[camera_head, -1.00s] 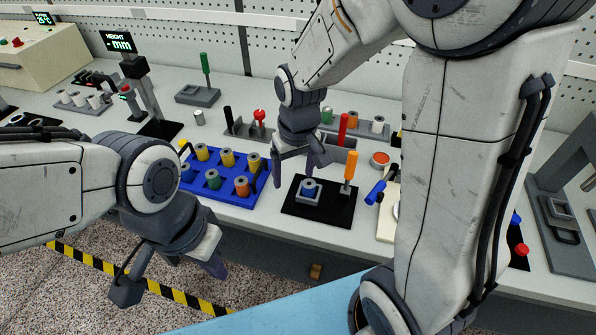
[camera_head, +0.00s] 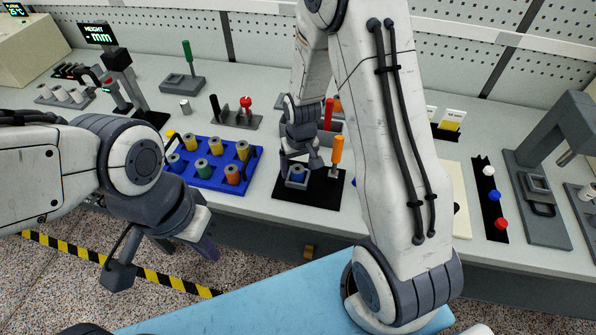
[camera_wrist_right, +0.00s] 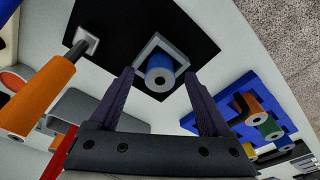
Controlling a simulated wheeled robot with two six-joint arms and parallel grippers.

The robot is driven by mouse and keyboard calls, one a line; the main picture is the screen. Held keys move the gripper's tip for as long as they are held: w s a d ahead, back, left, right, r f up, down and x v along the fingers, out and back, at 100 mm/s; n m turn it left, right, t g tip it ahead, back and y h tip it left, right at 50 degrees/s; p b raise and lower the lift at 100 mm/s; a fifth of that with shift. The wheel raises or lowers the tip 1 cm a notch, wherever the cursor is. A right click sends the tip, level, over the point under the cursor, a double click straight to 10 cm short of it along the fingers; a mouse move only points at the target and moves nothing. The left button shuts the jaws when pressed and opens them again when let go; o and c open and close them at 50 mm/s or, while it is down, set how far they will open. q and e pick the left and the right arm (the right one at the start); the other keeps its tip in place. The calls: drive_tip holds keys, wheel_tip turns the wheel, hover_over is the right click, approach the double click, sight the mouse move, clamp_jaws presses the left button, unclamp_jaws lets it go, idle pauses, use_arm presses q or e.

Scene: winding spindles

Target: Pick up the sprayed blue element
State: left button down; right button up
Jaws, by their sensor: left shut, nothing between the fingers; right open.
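The blue element (camera_head: 297,174) is a short blue cylinder with a grey end. It sits in a grey square holder (camera_wrist_right: 142,52) on a black mat (camera_head: 325,188). In the right wrist view the blue element (camera_wrist_right: 160,76) shows between the two fingers, near their tips. My right gripper (camera_head: 301,163) is open and points down just above the holder. Contact cannot be made out. My left gripper (camera_head: 207,248) is shut and empty, in front of the bench at the left.
A blue tray (camera_head: 222,184) with several coloured spools stands just left of the mat. An orange-handled tool (camera_head: 337,151) stands upright on the mat's right side. A grey bin with a red upright handle (camera_head: 328,114) is behind. My right arm hides part of the bench.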

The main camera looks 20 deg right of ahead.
drive_tip(key=shift+f, duration=0.5)
clamp_jaws()
drive_tip(key=shift+r, duration=0.15)
